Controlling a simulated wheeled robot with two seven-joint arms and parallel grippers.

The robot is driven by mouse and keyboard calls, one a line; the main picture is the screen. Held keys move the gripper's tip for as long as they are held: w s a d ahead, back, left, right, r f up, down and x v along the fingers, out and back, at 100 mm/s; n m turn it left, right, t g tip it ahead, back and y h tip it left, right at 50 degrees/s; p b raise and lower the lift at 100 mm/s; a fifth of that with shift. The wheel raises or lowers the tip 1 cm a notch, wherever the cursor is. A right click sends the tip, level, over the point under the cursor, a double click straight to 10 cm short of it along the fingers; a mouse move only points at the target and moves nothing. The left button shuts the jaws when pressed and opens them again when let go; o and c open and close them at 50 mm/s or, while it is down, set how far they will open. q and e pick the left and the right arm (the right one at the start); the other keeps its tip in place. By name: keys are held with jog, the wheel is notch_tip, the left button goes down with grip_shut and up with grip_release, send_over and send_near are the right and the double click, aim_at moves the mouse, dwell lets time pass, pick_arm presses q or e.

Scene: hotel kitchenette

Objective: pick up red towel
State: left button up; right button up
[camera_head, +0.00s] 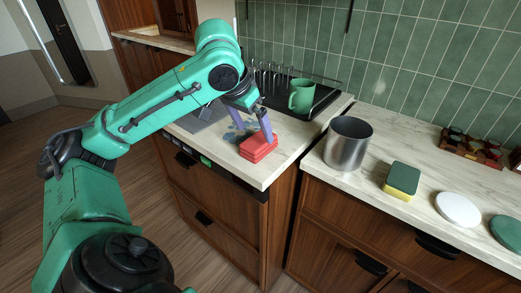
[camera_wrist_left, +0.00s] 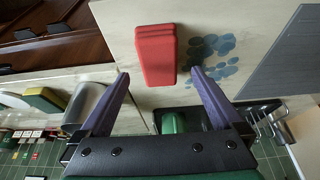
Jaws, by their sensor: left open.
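The red towel (camera_head: 258,152) lies folded in a stack near the front edge of the counter. In the left wrist view the red towel (camera_wrist_left: 156,50) sits just beyond and between the fingertips, with its near end at about their level. My left gripper (camera_head: 256,128) is open and empty, with its purple fingers pointing down above the far side of the towel. In the wrist view the left gripper (camera_wrist_left: 160,75) has its fingers spread wider than the towel. I cannot tell whether a finger touches it. My right gripper is not in view.
A blue dotted pattern (camera_wrist_left: 212,52) lies beside the towel. A green mug (camera_head: 301,95) stands on the dark dish rack (camera_head: 322,98) behind. A metal pot (camera_head: 347,146), a green-yellow sponge (camera_head: 402,180) and a white disc (camera_head: 457,209) stand on the counter to the right, across a gap.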

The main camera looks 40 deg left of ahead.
aim_at(258, 139)
pick_arm(q)
jog(key=x, duration=0.5)
jog(key=shift+d+f+b, duration=0.1)
jog(key=shift+f+b, duration=0.1)
jog(key=shift+b, duration=0.15)
jog(key=shift+w+f, duration=0.15)
jog(key=shift+w, duration=0.1)
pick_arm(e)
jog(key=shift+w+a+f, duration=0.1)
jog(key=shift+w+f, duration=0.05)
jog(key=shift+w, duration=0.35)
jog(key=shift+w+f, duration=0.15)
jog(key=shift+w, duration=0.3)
pick_arm(q)
jog(key=shift+s, duration=0.1)
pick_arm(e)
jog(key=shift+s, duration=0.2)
pick_arm(q)
jog(key=shift+f, duration=0.15)
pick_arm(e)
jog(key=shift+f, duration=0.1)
pick_arm(q)
jog(key=c, duration=1.3)
